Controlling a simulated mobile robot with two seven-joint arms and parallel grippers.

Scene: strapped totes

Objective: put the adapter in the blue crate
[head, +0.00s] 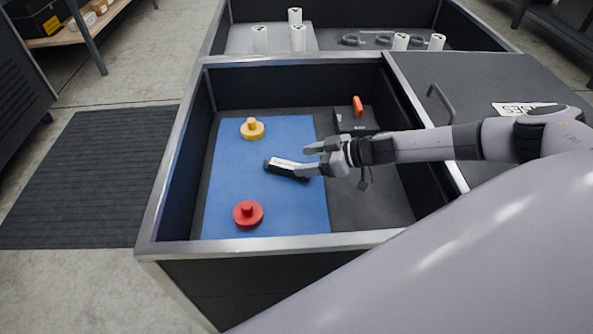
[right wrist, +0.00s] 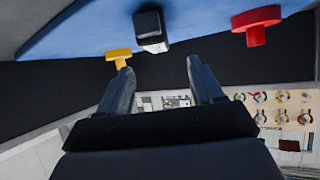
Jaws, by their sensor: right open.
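A small black block with a light face, which looks like the adapter (head: 285,170), lies on the blue mat in the open dark tote. It also shows in the right wrist view (right wrist: 152,28), just beyond my fingertips. My right gripper (head: 308,158) is open, reaches in from the right, and overlaps the block's right end in the head view. In the right wrist view its fingers (right wrist: 160,72) are apart with nothing between them. No blue crate shows; the blue surface is the flat mat (head: 228,185). My left gripper is not in view.
A yellow knobbed disc (head: 252,129) and a red one (head: 248,214) are on the mat. An orange item (head: 358,106) stands at the tote's back right. The metal-edged tote rim (head: 172,165) surrounds them. White cylinders (head: 298,38) stand in the section behind.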

